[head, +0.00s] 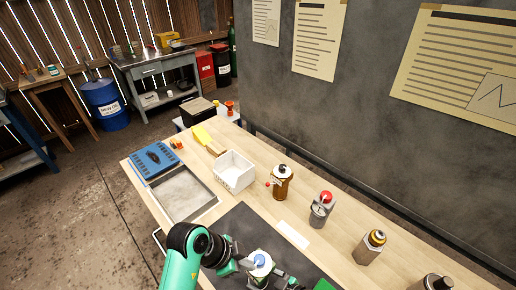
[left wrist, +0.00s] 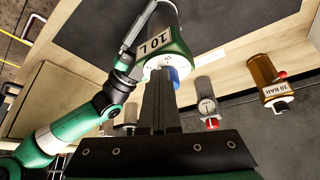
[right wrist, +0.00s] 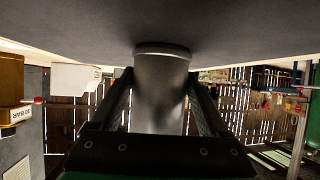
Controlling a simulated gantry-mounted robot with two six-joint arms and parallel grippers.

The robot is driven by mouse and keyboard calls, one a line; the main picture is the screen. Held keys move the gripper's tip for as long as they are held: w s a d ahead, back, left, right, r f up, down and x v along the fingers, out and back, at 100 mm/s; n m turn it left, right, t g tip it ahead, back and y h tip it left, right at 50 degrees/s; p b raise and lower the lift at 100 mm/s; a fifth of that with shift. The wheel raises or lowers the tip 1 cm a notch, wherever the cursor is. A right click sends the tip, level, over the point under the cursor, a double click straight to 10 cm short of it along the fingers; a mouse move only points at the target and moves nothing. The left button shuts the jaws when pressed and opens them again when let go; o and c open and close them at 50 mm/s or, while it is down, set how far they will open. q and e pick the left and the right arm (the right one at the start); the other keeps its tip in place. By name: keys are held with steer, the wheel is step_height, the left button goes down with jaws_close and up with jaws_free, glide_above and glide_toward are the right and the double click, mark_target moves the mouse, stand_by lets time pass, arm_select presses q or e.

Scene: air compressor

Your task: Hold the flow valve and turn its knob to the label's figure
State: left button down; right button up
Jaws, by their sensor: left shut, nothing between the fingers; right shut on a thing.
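The flow valve (head: 259,265) is a grey cylinder with a white dial top and a blue knob (head: 259,260), over the dark mat. In the left wrist view its body (left wrist: 150,42) carries a "10 L" label, and the blue knob (left wrist: 172,76) shows beside the white dial. My right gripper (right wrist: 160,95) is shut around the grey body, one finger on each side; its arm also shows in the left wrist view. My left gripper (head: 243,263) is shut and empty, its fingertips (left wrist: 160,78) close to the knob. Whether they touch it is unclear.
On the wooden bench stand a brown bottle-shaped part (head: 282,187), a grey part with red knob (head: 321,211) and a yellow-topped part (head: 369,248). A white bin (head: 234,169), a metal tray (head: 187,222) and a blue case (head: 141,171) are farther left. A white strip (head: 293,235) lies near the mat.

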arm_select(q)
steer(key=shift+w+d, duration=0.15)
steer(key=shift+d, duration=0.2)
stand_by(0.3)
steer(key=shift+w+a, duration=0.1)
steer(key=shift+w+a, duration=0.2)
steer(key=shift+w, duration=0.3)
steer(key=shift+w, duration=0.2)
stand_by(0.4)
steer(key=shift+a, duration=0.3)
step_height(320, 180, up, 6)
stand_by(0.5)
